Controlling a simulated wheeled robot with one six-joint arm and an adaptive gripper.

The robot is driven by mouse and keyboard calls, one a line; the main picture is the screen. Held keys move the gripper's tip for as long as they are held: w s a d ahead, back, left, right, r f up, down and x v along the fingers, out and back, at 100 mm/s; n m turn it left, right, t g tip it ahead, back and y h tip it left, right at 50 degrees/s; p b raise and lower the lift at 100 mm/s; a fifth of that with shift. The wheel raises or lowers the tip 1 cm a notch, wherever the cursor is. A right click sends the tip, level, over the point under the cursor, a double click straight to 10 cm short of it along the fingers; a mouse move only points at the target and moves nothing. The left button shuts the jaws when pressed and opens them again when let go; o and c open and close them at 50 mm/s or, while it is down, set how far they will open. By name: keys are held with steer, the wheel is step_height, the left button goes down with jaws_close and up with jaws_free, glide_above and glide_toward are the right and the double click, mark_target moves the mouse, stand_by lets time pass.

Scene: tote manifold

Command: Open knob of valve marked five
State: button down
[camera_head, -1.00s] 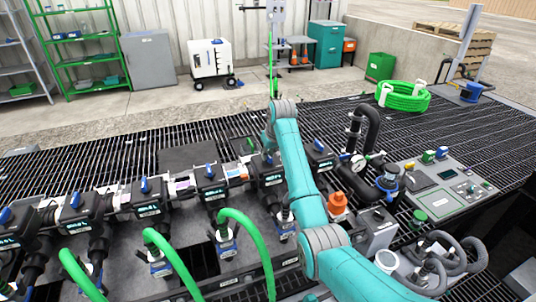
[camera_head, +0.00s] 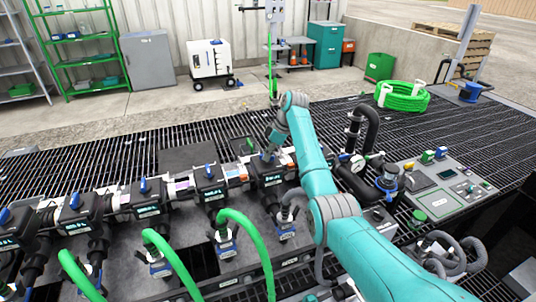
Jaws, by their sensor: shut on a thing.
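A row of black valves with blue knobs runs along the manifold. My gripper (camera_head: 268,156) points down at the top of the fifth valve from the left (camera_head: 268,180). It is shut on that valve's knob, which the fingers mostly hide. The valve's label is too small to read, as are the others. The neighbouring valve to the left (camera_head: 210,178) has its blue knob (camera_head: 210,170) in plain view. My teal arm comes in from the lower right and covers the manifold just right of the gripped valve.
Green hoses (camera_head: 247,237) arch up in front of the valves. Black pipework with a gauge (camera_head: 358,163) and a grey control panel (camera_head: 445,185) stand to the right of my arm. The dark grating behind the manifold is mostly clear.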

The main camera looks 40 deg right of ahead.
steer(key=n+g, duration=0.1)
steer(key=n, duration=0.1)
steer(key=n+g+y, duration=0.1)
steer(key=n, duration=0.2)
steer(key=shift+w+n, duration=0.1)
steer(key=shift+n, duration=0.2)
steer(key=shift+d, duration=0.1)
stand_by(0.4)
steer(key=c, duration=1.1)
jaws_free()
steer(key=shift+c, duration=0.2)
steer(key=v, duration=1.2)
